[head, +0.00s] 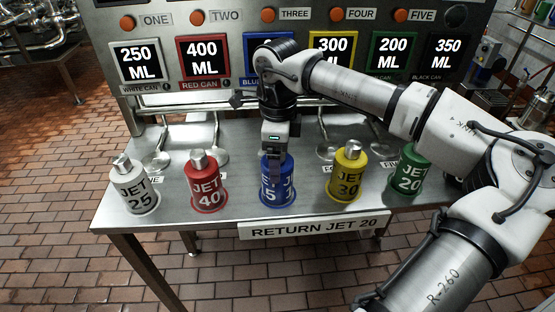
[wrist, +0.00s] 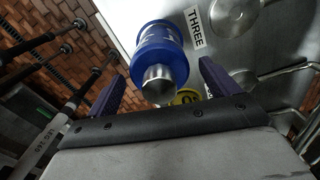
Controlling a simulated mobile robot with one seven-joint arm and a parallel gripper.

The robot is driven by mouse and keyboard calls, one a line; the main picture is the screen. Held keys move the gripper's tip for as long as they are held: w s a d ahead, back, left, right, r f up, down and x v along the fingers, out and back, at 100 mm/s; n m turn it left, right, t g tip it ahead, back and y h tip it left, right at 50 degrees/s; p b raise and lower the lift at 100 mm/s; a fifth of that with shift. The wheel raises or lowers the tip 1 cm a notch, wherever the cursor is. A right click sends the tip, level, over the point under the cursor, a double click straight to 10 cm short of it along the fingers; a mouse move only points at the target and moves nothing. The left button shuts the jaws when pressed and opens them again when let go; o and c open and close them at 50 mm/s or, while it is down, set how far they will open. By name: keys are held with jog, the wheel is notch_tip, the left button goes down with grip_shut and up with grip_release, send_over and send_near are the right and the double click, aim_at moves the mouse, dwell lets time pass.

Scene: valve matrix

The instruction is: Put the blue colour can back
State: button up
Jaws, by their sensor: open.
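The blue can (head: 278,189) stands upright on the steel table, between the red and yellow cans. My gripper (head: 274,158) points down at it from above and hides its top and part of its label. In the wrist view the blue can (wrist: 160,45) shows its round metal knob (wrist: 158,84) toward the camera. The open fingers of my gripper (wrist: 163,74) are spread on either side of the knob, with gaps showing. I cannot tell whether a finger touches the can.
The white can (head: 134,190), red can (head: 207,188), yellow can (head: 347,177) and green can (head: 408,178) share the table (head: 180,222). A sign (head: 308,227) reading "RETURN JET 20" hangs on its front edge. The panel (head: 235,15) stands behind; my arm covers the blue display.

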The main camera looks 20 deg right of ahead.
notch_tip(320, 180, up, 10)
jog(key=shift+r, duration=0.15)
